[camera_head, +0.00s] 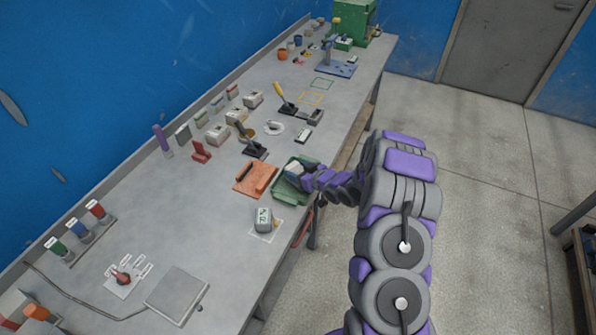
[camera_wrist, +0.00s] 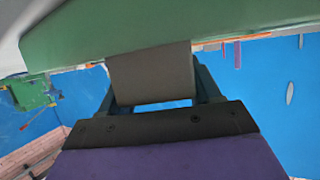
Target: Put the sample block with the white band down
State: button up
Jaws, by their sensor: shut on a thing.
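My gripper (camera_head: 304,178) reaches over the green tray (camera_head: 283,194) at the bench's front edge. In the wrist view my gripper (camera_wrist: 152,88) is shut on a grey-brown block (camera_wrist: 150,70), with one finger on each side. The block's far end meets the edge of a large green surface (camera_wrist: 110,28), probably the tray; I cannot tell whether it touches. In the head view a small pale part of the block (camera_head: 294,169) shows at the fingertips, inside the tray's outline. I cannot make out a white band, and my fingers hide much of the block.
An orange tray (camera_head: 250,186) lies just left of the green tray. A grey labelled block (camera_head: 263,219) stands in front on a white-outlined patch. Bare bench lies further left.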

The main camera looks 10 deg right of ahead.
jog(key=o, duration=1.3)
jog(key=s+d+r+m+g+h+p, duration=0.1)
jog(key=s+d+r+m+g+h, duration=0.2)
jog(key=s+d+r, duration=0.5)
jog(key=s+d+r+g+h+p, duration=0.1)
jog(key=s+d+r+g+h, duration=0.35)
jog(key=s+r, duration=0.75)
jog(key=s+a+r+m+g, duration=0.1)
jog(key=s+a, duration=0.3)
jog(key=s, duration=0.7)
jog(key=s+a+r+m+g, duration=0.1)
jog(key=s+a+r+g, duration=0.2)
jog(key=s, duration=0.7)
jog(key=s+a+r+m+g, duration=0.1)
jog(key=s+a, duration=0.4)
jog(key=s, duration=0.6)
jog(key=shift+s+a+r+g, duration=0.2)
jog(key=shift+s+r+g, duration=0.1)
jog(key=shift+r+g, duration=0.25)
jog(key=shift+y, duration=0.25)
